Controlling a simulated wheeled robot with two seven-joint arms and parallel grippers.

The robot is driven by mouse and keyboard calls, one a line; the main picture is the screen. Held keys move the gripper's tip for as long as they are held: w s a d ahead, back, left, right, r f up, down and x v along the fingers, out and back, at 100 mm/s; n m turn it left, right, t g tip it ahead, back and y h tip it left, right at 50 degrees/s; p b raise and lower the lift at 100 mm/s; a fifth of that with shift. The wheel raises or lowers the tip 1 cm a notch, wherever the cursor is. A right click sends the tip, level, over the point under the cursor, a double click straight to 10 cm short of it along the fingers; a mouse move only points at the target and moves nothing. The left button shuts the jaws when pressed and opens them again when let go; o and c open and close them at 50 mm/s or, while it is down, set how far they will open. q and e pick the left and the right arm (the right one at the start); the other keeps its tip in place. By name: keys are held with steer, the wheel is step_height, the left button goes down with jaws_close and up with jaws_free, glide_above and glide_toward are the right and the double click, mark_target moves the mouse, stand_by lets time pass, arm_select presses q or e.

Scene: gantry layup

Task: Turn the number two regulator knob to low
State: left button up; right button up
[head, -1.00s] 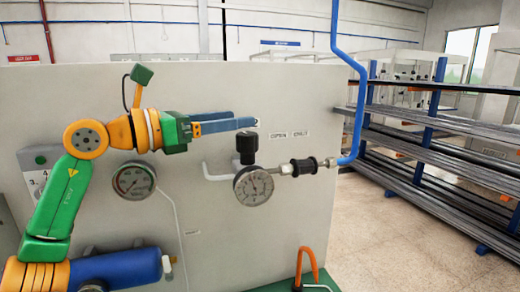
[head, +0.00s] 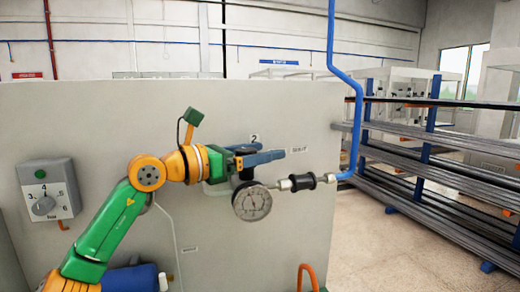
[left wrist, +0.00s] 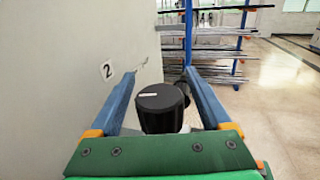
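The number two regulator has a black knob, partly hidden behind my gripper in the head view (head: 245,173). In the left wrist view the black knob (left wrist: 160,101) sits between my two blue fingers, with a gap on each side. A short white mark on its top points left. A "2" label (head: 254,138) is on the panel above the regulator; it also shows in the left wrist view (left wrist: 107,69). My left gripper (head: 272,152) is open around the knob; its fingertips reach past it in the left wrist view (left wrist: 160,73). My right gripper is not in view.
A round gauge (head: 252,201) hangs just below the knob. A blue pipe (head: 354,115) runs up on the right from the regulator's fitting. The pale panel (head: 100,115) stands close behind. A grey dial box (head: 47,190) is at left, and racks (head: 450,160) stand at right.

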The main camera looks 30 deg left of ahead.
arm_select(q)
jaws_close()
